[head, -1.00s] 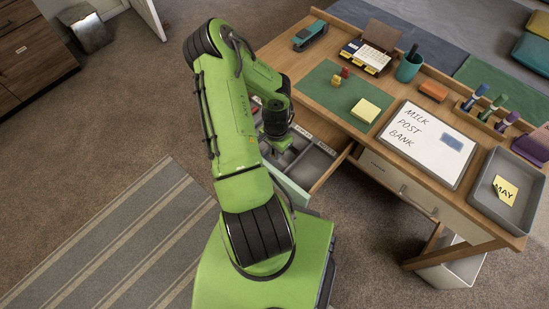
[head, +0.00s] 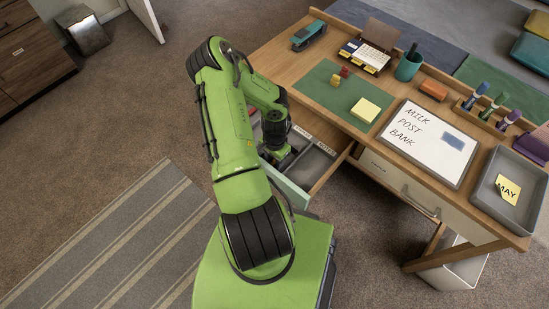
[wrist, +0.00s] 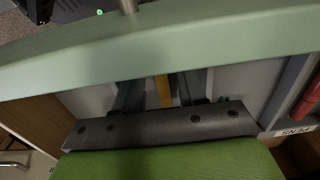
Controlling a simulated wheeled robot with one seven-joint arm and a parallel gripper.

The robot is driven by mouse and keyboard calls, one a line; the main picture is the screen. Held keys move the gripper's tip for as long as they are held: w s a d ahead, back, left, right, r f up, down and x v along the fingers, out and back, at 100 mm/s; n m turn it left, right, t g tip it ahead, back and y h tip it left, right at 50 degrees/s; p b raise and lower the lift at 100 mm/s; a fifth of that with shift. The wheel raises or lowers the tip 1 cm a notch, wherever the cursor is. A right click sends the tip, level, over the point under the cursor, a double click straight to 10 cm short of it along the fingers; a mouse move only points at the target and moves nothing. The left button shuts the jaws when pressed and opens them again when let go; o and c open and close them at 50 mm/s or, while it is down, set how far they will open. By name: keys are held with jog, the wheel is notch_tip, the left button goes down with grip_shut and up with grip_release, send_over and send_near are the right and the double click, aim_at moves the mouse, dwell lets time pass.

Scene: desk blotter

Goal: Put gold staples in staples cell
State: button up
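My gripper (wrist: 160,92) is low inside the open desk drawer. In the wrist view its two dark fingers are parted, and a gold strip (wrist: 163,90), which looks like the gold staples, shows between them. Narrow gaps seem to show at the strip's sides, and its lower end is hidden by the gripper body. The strip is in a grey-walled drawer cell whose label I cannot read. In the head view, my gripper (head: 277,155) is over the drawer's near-left part, and the arm hides the cell and strip.
The drawer's pale green front (wrist: 150,45) is close beside my gripper. A neighbouring cell with a PENS label (wrist: 295,129) holds a red pen (wrist: 309,98). A grey cell (head: 313,165) shows empty to the right. Small blocks and a yellow pad (head: 365,110) lie on the green blotter (head: 325,95).

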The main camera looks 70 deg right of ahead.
notch_tip(320, 180, up, 12)
jog(key=p, duration=0.3)
jog(key=shift+r, duration=0.2)
